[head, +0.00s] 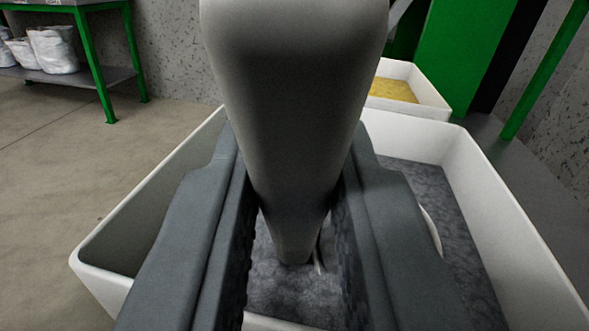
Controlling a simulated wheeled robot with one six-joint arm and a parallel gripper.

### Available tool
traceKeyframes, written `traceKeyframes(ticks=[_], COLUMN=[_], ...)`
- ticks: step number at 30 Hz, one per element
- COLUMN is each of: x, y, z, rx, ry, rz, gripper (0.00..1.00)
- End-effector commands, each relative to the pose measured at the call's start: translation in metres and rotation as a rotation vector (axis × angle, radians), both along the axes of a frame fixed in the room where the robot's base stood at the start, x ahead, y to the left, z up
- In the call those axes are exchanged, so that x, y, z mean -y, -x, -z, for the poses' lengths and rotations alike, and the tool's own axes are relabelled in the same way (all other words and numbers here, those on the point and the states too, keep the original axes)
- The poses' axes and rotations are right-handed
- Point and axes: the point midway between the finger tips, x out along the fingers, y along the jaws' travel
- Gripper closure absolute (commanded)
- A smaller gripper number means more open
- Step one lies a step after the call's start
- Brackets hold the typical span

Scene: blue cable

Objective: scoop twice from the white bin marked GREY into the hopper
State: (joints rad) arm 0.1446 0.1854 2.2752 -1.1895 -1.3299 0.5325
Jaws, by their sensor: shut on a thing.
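A white bin (520,210) with grey granular material (425,185) in it fills the lower part of the head view. No marking shows on it. The handle looks to be the scoop's. It slants down between the fingers toward the grey material. A curved white edge (432,230) shows beside the right finger, perhaps the scoop's rim. The rest of the scoop is hidden by the fingers, so I cannot tell its load. The hopper is not recognizable in view.
A second white bin (437,105) with yellow material (392,90) stands behind at the right. A green panel (455,50) and a green post (545,70) stand near it. A green table (92,70) with white bags (52,50) is at the back left. Floor at left is clear.

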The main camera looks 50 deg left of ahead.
Motion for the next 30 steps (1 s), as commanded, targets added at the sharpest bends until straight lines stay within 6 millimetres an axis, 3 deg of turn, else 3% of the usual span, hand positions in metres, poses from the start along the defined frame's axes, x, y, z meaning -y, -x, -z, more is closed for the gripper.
traceKeyframes(ticks=[15, 24, 30], x=[0.0, -0.01, -0.013], y=[0.0, -0.01, -0.013], z=[-0.002, -0.035, -0.045], rx=[0.0, -0.059, -0.082], ry=[0.001, 0.066, 0.088], rz=[-0.001, -0.004, -0.003], gripper=[1.0, 1.0, 1.0])
